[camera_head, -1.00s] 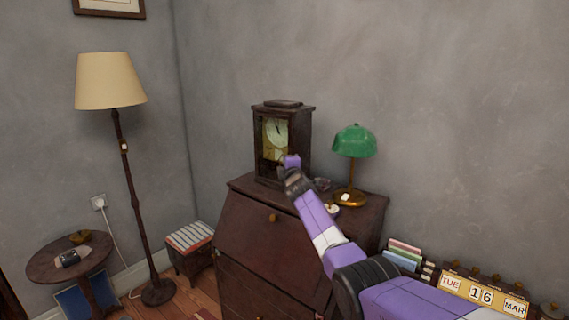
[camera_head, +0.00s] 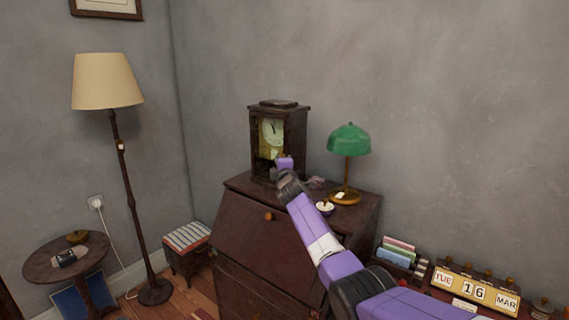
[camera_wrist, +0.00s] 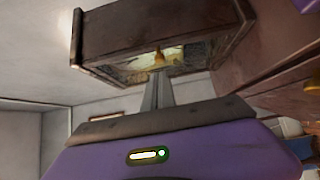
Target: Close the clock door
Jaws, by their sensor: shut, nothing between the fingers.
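A dark wooden clock (camera_head: 293,133) with a pale dial (camera_head: 272,131) stands upright on top of the brown bureau (camera_head: 240,225). In the wrist view the clock (camera_wrist: 150,30) fills the upper middle, seen close and tilted, with a small brass piece (camera_wrist: 158,57) at its front. I cannot tell how far the clock door stands from the case. My gripper (camera_head: 285,163) is in front of the lower part of the clock; in the wrist view its fingers (camera_wrist: 157,80) are shut and empty, pointing at the front near the brass piece. Whether they touch it is unclear.
A green desk lamp (camera_head: 348,140) stands right of the clock, with a small white-topped object (camera_head: 325,207) in front of it. A floor lamp (camera_head: 107,82) and a round table (camera_head: 40,262) are at the left. A date block display (camera_head: 475,290) is at the lower right.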

